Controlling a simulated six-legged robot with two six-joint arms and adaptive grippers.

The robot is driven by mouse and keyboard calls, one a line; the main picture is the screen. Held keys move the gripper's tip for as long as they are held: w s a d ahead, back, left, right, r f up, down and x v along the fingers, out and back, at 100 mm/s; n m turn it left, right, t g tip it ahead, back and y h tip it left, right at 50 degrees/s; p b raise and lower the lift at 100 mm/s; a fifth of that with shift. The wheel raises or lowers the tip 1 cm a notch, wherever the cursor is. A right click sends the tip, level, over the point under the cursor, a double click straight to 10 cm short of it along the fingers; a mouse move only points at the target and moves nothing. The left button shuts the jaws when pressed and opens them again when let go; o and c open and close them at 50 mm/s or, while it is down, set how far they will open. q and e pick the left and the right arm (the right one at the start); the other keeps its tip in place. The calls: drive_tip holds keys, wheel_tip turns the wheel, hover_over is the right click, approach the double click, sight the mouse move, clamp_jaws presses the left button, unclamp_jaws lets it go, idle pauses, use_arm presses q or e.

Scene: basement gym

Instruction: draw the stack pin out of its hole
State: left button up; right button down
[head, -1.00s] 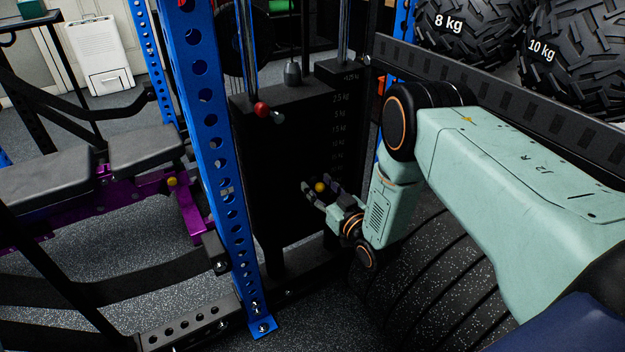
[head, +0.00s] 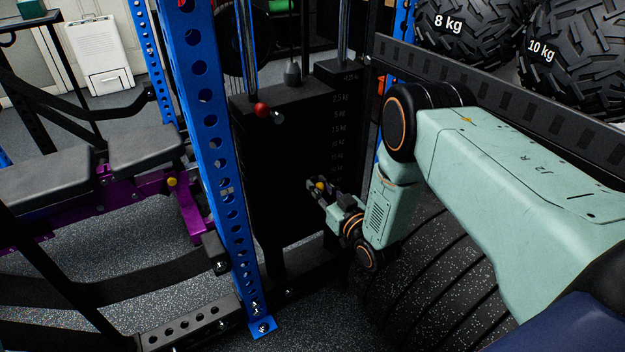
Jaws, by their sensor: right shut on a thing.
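The stack pin shows as a small yellow knob (head: 319,186) at the front of the dark weight stack (head: 290,150), low on its right side. My right gripper (head: 318,188) is shut on the knob, its fingers on either side of it. The pin's shaft is hidden, so I cannot tell how deep it sits in its hole. Weight labels run down the stack's right side above the gripper. My left gripper is not in view.
A blue perforated upright (head: 222,190) stands close left of the stack. A red knob (head: 262,110) sits at the stack's upper left. Black tyre-like weights (head: 455,35) lie at upper right. A purple-framed bench (head: 150,150) is at left.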

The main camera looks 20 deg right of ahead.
drive_tip(key=shift+s+d+p, duration=0.15)
drive_tip(key=shift+s+p, duration=0.5)
drive_tip(key=shift+s, duration=0.45)
drive_tip(key=shift+s+d+p, duration=0.15)
drive_tip(key=shift+s+p, duration=0.5)
drive_tip(key=shift+s, duration=0.45)
drive_tip(key=s+p, duration=0.1)
drive_tip(key=s, duration=0.2)
drive_tip(key=s+p, duration=0.1)
drive_tip(key=s, duration=0.1)
drive_tip(key=shift+s+d+p, duration=0.2)
drive_tip(key=shift+d+p, duration=0.1)
drive_tip(key=shift+d, duration=0.1)
